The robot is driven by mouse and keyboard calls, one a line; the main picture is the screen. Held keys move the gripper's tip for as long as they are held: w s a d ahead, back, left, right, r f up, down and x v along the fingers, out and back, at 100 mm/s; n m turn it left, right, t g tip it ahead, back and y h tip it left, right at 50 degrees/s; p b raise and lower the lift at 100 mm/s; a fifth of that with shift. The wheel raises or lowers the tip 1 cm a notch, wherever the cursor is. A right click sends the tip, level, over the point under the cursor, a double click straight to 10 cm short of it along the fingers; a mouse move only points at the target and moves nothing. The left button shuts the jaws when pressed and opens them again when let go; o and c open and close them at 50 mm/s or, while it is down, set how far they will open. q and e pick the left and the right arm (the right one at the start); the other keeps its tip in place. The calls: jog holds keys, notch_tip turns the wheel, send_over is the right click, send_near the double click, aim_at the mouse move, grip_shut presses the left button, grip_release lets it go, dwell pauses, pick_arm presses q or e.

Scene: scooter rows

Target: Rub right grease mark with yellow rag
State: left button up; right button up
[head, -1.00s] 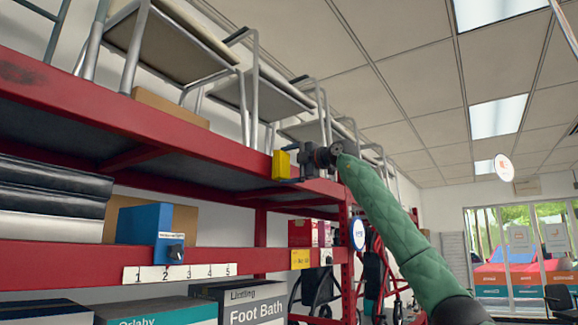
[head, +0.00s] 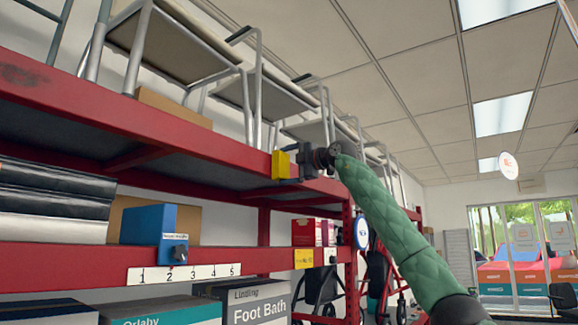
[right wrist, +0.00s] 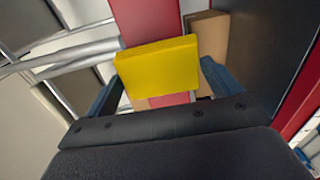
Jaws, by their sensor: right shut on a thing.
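The yellow rag (head: 281,165) is a flat yellow block held at the front face of the red upper shelf beam (head: 130,125). My right gripper (head: 292,165) is shut on it; the rag also shows between the blue fingers in the right wrist view (right wrist: 158,68). The rag appears against or very close to the beam; contact is not clear. One dark grease mark (head: 20,73) shows on the beam at the far left, well away from the rag. No other mark shows on the beam; any mark behind the rag is hidden. My left gripper is not in view.
Metal-framed stools or chairs (head: 180,45) and a cardboard box (head: 172,105) stand on the upper shelf. Below are a blue box (head: 148,224), black and white stacks (head: 50,200) and a numbered strip (head: 182,275). Open room lies to the right.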

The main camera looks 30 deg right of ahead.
jog(key=shift+w+a, duration=0.1)
jog(key=shift+w, duration=0.1)
jog(key=d+p, duration=0.1)
jog(key=w+d, duration=0.1)
jog(key=d+p, duration=0.1)
jog(key=shift+w+d+p, duration=0.3)
jog(key=shift+d, duration=0.1)
dwell(0.3)
jog(key=shift+s+a+f+b, duration=0.15)
jog(key=shift+s+a+b, duration=0.15)
jog(key=shift+a+b, duration=0.35)
jog(key=shift+s+a+b, duration=0.25)
jog(key=shift+a, duration=0.4)
jog(key=shift+s+a+b, duration=0.2)
jog(key=shift+a, duration=0.4)
